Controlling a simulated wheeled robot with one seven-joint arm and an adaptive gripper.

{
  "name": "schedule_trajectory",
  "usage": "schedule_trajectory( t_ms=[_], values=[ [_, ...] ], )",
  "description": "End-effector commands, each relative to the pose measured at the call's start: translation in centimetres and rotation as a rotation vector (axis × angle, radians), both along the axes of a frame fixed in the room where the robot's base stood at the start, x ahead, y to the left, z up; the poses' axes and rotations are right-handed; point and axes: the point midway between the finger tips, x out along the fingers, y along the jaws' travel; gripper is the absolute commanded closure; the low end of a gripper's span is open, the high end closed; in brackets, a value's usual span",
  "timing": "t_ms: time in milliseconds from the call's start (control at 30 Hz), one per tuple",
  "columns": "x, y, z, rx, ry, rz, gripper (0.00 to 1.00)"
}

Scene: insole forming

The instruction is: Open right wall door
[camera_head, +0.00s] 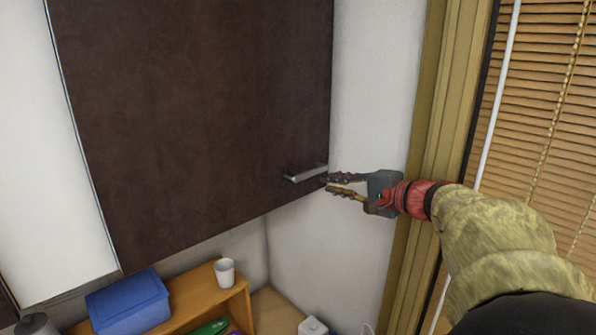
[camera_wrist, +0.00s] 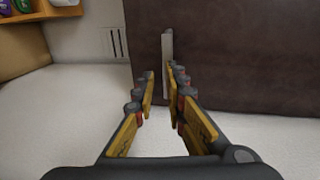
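The right wall door is the dark brown cabinet door (camera_head: 200,110), and it appears shut. Its metal bar handle (camera_head: 306,173) is near the lower right corner. My gripper (camera_head: 328,183) is just right of the handle with its fingers pointing left toward it. In the wrist view, the fingers of my gripper (camera_wrist: 160,82) are apart with nothing clasped between them. The handle (camera_wrist: 167,50) stands upright ahead of the fingertips there, in line with the right finger, which partly hides it. I cannot tell whether a fingertip touches the handle. The brown door (camera_wrist: 240,50) also shows there.
A white cabinet door (camera_head: 40,170) is on the left. Below are a wooden shelf (camera_head: 245,300), a blue box (camera_head: 130,303) and a white cup (camera_head: 224,271). A yellowish window frame (camera_head: 425,130) and blinds (camera_head: 545,110) are at the right, close to my arm.

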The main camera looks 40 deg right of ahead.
Motion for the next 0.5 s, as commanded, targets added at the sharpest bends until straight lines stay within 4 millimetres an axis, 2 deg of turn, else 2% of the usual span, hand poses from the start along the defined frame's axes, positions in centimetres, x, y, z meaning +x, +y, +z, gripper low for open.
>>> schedule_trajectory(
  t_ms=[100, 300, 500],
  values=[
    [2.5, 0.5, 0.2, 0.002, 0.002, 0.005, 0.87],
    [6.2, 1.0, 0.2, 0.002, 0.001, 0.004, 0.87],
    [8.7, 1.3, -0.3, 0.001, 0.001, 0.001, 0.87]
  ],
)
